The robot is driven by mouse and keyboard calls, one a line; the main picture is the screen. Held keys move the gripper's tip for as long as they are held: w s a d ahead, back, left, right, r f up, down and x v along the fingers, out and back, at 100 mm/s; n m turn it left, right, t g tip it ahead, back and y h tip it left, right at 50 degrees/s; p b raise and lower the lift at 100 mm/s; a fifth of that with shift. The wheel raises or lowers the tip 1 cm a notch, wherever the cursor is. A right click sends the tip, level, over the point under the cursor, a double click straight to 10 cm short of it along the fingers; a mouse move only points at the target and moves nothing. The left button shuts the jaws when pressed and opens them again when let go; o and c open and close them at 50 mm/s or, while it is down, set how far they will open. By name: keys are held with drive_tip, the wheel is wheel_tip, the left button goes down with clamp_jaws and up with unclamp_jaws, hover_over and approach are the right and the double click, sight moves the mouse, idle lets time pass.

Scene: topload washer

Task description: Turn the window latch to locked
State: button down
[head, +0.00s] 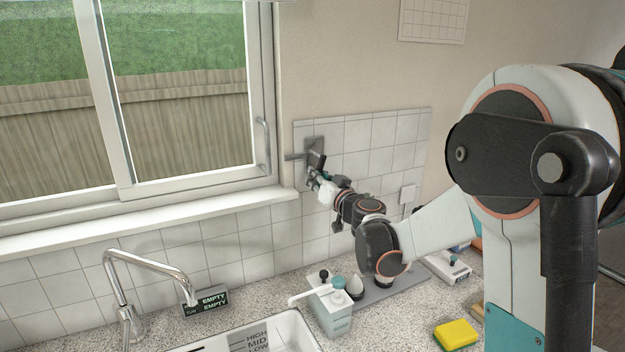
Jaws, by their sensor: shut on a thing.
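The window latch (295,157) appears to be the grey plate with a lever on the tiled wall, just right of the window frame. Its lever points left, roughly level. My gripper (316,171) is at the lower right of the plate, small and dark in this view. It is shut on part of the latch, but its fingertips and the exact contact are hard to make out. The window (190,90) stands to the left, with a pale vertical handle (262,146) on its right frame. Any lock marking on the latch is too small to read.
Below are a sink (290,338), a tap (150,267), a soap dispenser (332,308) and a small black sign (206,302). A yellow sponge (455,335) lies on the counter at right. The windowsill (130,222) is clear.

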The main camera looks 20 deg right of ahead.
drive_tip(key=shift+w+d+f+n, duration=0.1)
drive_tip(key=shift+d+n, duration=0.35)
drive_tip(key=shift+n, duration=0.5)
drive_tip(key=shift+w+d+f+n, duration=0.1)
drive_tip(key=shift+d+n, duration=0.35)
drive_tip(key=shift+n, duration=0.5)
drive_tip(key=c, duration=1.6)
unclamp_jaws()
drive_tip(key=shift+o, duration=0.2)
drive_tip(key=shift+s, duration=0.1)
drive_tip(key=s+d, duration=0.2)
drive_tip(key=s, duration=0.9)
drive_tip(key=shift+s+d, duration=0.2)
drive_tip(key=shift+s, duration=0.1)
